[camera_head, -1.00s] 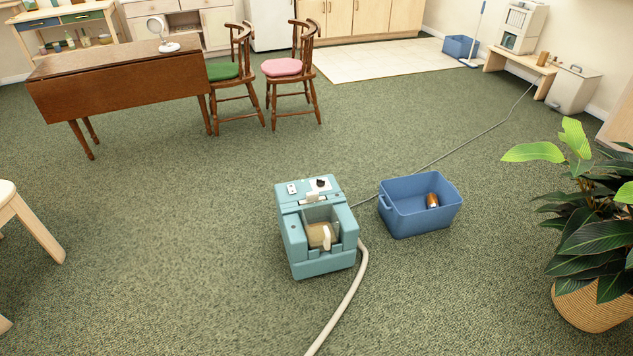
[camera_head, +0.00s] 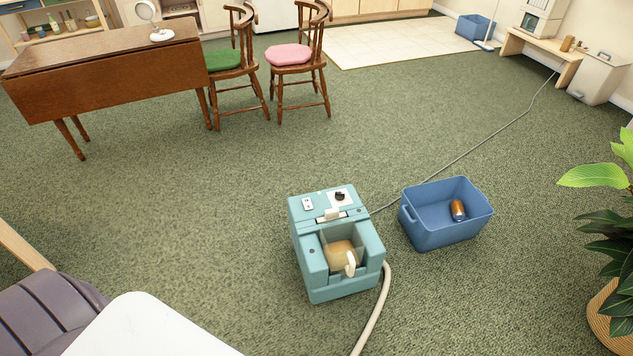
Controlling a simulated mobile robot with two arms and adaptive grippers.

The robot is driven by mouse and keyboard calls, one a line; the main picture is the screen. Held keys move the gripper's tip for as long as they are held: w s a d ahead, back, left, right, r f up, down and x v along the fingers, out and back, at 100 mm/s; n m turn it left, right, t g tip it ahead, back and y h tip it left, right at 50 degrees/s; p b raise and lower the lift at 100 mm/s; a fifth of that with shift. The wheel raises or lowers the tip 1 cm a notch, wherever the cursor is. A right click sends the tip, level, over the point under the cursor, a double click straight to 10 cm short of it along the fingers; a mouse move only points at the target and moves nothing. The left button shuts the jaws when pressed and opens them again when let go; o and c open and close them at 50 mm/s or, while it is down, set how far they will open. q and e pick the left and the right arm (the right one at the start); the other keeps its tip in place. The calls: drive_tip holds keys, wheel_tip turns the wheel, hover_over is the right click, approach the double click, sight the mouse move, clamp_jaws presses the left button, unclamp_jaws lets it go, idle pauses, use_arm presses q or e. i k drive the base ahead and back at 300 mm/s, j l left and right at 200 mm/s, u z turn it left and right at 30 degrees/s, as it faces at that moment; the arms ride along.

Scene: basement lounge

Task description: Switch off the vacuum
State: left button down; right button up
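The vacuum (camera_head: 313,282) is a boxy teal machine standing upright on the green carpet, right of centre and low in the view. Its top carries a small white switch plate (camera_head: 307,203) on the left and a black knob (camera_head: 340,196) on a white plate on the right. The switch position is too small to tell. An open recess in its front holds a tan bag-like part (camera_head: 343,255). A pale hose (camera_head: 372,322) leaves its right side and runs out at the bottom edge. Neither gripper is in view.
A blue bin (camera_head: 437,233) with a can (camera_head: 458,209) stands close right of the vacuum. A grey cable (camera_head: 478,145) runs back right. A plant (camera_head: 610,215) is at the right edge. A purple-grey ribbed object (camera_head: 45,310) and white surface (camera_head: 150,330) fill the lower left.

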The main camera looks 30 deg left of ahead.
sight(307, 204)
drive_tip(key=i+j, duration=0.2)
drive_tip(key=j, duration=0.15)
drive_tip(key=i+j, duration=0.2)
drive_tip(key=j, duration=0.15)
drive_tip(key=i+j+z, duration=0.1)
drive_tip(key=j, duration=0.3)
drive_tip(key=i+j, duration=0.45)
drive_tip(key=j, duration=0.3)
